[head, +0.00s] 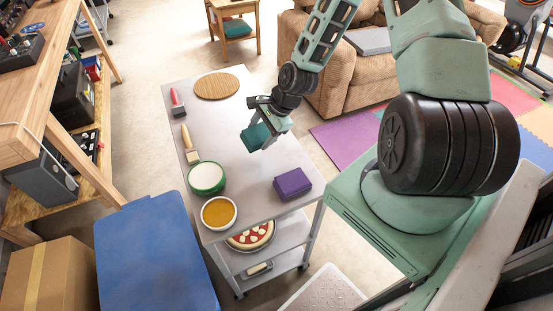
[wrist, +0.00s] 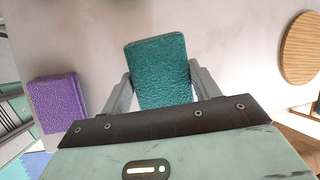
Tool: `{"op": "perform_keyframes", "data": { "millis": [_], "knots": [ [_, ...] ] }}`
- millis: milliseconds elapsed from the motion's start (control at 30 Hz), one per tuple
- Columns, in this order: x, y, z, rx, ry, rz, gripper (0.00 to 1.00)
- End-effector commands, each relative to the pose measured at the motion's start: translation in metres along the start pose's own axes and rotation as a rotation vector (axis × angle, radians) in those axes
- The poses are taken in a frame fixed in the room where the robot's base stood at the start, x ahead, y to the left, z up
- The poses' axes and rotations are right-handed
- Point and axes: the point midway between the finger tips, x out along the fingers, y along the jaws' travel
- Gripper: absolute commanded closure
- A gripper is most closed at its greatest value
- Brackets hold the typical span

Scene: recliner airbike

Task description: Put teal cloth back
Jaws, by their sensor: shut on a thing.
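A folded teal cloth (head: 255,137) is held between the fingers of my gripper (head: 268,138), above the grey metal cart (head: 240,115). In the wrist view the teal cloth (wrist: 158,72) sits between the two fingers of my gripper (wrist: 160,85), with a finger at each side. Its lower end is hidden by the gripper body. A folded purple cloth (head: 292,184) lies on the cart's top to the right; it also shows at the left in the wrist view (wrist: 56,102). Another teal item (head: 237,28) lies on a small wooden side table (head: 234,10) at the back.
A pizza (head: 250,236) is on the shelf below. A brown recliner (head: 340,80) stands behind.

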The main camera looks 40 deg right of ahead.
Motion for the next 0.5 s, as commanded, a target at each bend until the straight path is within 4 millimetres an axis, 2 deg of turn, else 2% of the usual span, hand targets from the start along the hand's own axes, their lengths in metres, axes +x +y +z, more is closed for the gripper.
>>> {"op": "perform_keyframes", "data": {
  "millis": [100,267,367,500],
  "knots": [
    [-0.030,0.018,-0.004,0.112,0.021,0.118,0.60],
    [-0.056,0.036,-0.003,0.222,0.030,0.202,0.60],
    [-0.054,0.043,-0.005,0.244,0.028,0.219,0.60],
    [-0.033,0.051,-0.013,0.243,0.027,0.224,0.60]
  ]
}}
